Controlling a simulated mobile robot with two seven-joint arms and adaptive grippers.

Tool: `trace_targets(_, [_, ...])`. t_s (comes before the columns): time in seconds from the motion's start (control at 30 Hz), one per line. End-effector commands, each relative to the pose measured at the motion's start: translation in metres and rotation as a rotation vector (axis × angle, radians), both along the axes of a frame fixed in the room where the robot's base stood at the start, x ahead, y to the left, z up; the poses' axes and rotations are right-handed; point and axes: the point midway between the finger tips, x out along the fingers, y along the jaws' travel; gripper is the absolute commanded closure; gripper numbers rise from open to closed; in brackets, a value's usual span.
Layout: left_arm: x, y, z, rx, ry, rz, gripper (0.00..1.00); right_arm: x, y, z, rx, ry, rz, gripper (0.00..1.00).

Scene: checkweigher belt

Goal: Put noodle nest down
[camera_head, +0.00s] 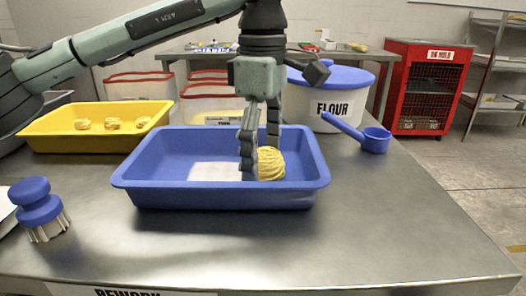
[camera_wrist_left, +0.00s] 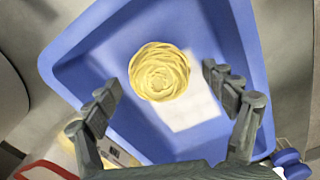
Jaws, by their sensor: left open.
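The noodle nest (camera_head: 271,164) is a pale yellow coil inside the blue tray (camera_head: 222,196), right of the tray's middle. It also shows in the left wrist view (camera_wrist_left: 159,71), on the tray floor beside a white sheet (camera_head: 214,171). My left gripper (camera_head: 260,165) reaches down into the tray at the nest, and one finger hides part of its left side. In the left wrist view its fingers (camera_wrist_left: 160,88) stand apart, with a gap between each finger and the nest. My right gripper is in neither view.
A yellow tray (camera_head: 67,139) with several nests stands at the left. A white FLOUR tub (camera_head: 316,106) with a blue lid and a blue scoop (camera_head: 374,139) are behind right. A blue-handled brush (camera_head: 38,207) is at the front left. The table's front right is clear.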

Motion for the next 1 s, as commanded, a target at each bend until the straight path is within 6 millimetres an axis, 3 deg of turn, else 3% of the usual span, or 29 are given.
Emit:
trace_targets(0.27, [0.0,0.0,0.005,0.0,0.0,0.0,0.16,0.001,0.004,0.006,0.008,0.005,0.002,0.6])
trace_targets(0.43, [0.0,0.0,0.016,0.0,0.0,0.0,0.16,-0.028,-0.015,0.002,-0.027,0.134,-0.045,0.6])
trace_targets(0.7, [0.0,-0.001,0.084,0.0,-0.002,0.001,0.16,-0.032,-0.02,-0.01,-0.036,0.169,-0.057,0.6])
trace_targets(0.9, [0.0,0.0,0.119,0.001,-0.003,0.0,0.16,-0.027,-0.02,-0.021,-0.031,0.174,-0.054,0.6])
trace_targets(1.0, [0.0,0.0,0.128,0.001,0.0,0.0,0.16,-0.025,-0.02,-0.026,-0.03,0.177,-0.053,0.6])
